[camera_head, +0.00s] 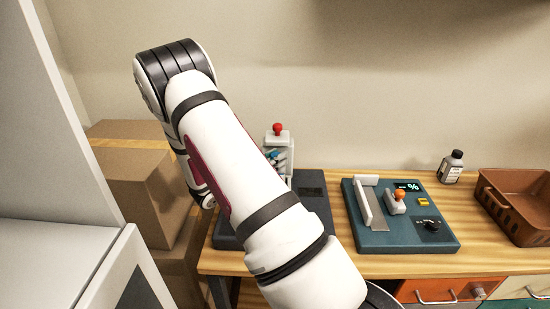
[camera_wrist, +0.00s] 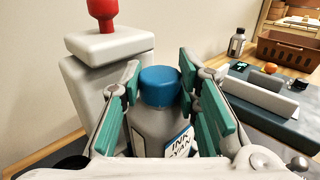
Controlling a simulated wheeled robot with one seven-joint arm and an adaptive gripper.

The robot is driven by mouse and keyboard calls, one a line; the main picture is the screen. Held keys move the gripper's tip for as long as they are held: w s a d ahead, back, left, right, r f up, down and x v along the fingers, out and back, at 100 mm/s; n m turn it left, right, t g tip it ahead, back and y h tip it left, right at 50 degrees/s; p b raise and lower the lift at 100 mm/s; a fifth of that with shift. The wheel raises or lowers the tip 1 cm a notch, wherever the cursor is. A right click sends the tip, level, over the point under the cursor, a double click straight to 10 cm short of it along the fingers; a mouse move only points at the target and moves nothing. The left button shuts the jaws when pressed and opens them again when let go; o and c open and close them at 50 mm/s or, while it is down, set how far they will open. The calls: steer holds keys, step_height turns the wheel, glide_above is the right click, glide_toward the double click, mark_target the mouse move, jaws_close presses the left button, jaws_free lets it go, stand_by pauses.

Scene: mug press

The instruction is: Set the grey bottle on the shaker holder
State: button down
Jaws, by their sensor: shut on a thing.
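The grey bottle (camera_wrist: 155,123) has a blue cap and a label reading "INK CYAN". It stands roughly upright between the green-padded fingers of my gripper (camera_wrist: 159,78), which is shut on it. In the head view, my arm hides most of the bottle, and only a bit of my gripper (camera_head: 273,156) shows. A light grey upright with a red knob (camera_wrist: 102,14) stands close behind and left of the bottle. It appears to belong to the shaker, on a dark base (camera_head: 312,184). The holder and the bottle's underside are hidden, so I cannot tell whether they touch.
A teal press panel (camera_head: 375,240) with an orange knob lies to the right on the wooden table. A second bottle (camera_head: 451,167) with a black cap stands at the back. A brown basket (camera_head: 522,205) is at far right. Cardboard boxes (camera_head: 140,180) stand left.

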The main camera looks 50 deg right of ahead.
steer(key=shift+f, duration=0.15)
steer(key=c, duration=1.2)
jaws_free()
steer(key=a+b, duration=0.1)
steer(key=a, duration=0.6)
steer(key=s+a+r+m+g+y, duration=0.1)
steer(key=s+a+r+m+y, duration=0.35)
steer(key=s, duration=0.25)
steer(key=s+a+r+m+g+y, duration=0.2)
steer(key=s+a+r+m+y, duration=0.15)
steer(key=s+r+m, duration=0.25)
steer(key=s+a+r+m+t+y, duration=0.2)
steer(key=s+a+y, duration=0.1)
steer(key=a, duration=0.3)
steer(key=s+a+r+m+t+y, duration=0.2)
steer(key=s+a+t+y, duration=0.1)
steer(key=a, duration=0.3)
steer(key=s+a+r+m+t+y, duration=0.2)
steer(key=s+a+m+t+y, duration=0.1)
steer(key=a, duration=0.3)
steer(key=shift+s+r+y, duration=0.1)
steer(key=shift+s+y, duration=0.4)
steer(key=shift+s, duration=0.1)
